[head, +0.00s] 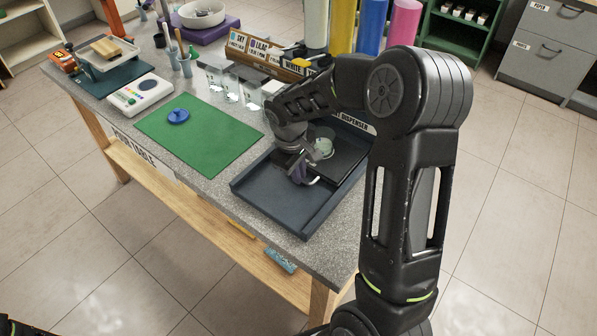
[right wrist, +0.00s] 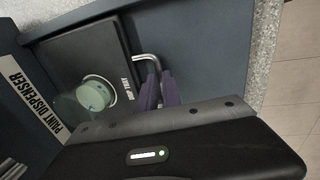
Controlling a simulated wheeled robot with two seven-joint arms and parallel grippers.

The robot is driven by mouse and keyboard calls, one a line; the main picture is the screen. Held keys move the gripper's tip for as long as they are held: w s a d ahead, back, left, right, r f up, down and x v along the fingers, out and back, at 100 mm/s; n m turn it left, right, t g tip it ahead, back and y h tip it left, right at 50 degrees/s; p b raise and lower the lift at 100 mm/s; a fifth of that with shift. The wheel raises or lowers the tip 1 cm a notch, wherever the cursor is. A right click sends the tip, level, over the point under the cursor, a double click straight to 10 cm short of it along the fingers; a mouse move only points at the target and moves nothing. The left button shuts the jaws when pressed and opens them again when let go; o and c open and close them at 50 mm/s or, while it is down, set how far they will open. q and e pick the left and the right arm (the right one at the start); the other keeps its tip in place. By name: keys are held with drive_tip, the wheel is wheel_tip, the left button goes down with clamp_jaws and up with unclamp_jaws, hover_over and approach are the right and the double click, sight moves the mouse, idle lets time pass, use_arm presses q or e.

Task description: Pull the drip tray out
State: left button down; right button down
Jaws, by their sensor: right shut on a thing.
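The drip tray (right wrist: 92,45) is a flat black plate with a white "DRIP TRAY" label and a bent metal handle (right wrist: 147,60). It also shows in the head view (head: 346,158), partly behind my right arm. It lies inside a dark blue walled base (head: 265,192) marked "PAINT DISPENSER". My right gripper (head: 299,171) is shut on the handle, at the tray's front edge; its purple fingers (right wrist: 160,91) show beside the bar. A clear greenish cup (right wrist: 92,96) stands on the drip tray. My left gripper is not in view.
Bare floor of the blue base lies in front of the drip tray. A green mat (head: 200,140) with a blue lid-like piece (head: 178,116) lies to the left. Clear cups (head: 232,88) stand behind it. Tall coloured cylinders (head: 371,27) stand at the back.

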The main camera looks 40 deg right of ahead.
drive_tip(key=shift+a, duration=0.15)
drive_tip(key=s+a+b, duration=0.1)
drive_tip(key=a, duration=0.3)
drive_tip(key=s+a+b, duration=0.1)
drive_tip(key=a+b, duration=0.1)
drive_tip(key=a, duration=0.2)
drive_tip(key=s+a+b, duration=0.1)
drive_tip(key=s+a, duration=0.1)
drive_tip(key=a, duration=0.3)
drive_tip(key=shift+b, duration=0.3)
drive_tip(key=shift+s+a, duration=0.2)
drive_tip(key=shift+a, duration=0.4)
drive_tip(key=c, duration=1.5)
unclamp_jaws()
drive_tip(key=shift+r, duration=0.1)
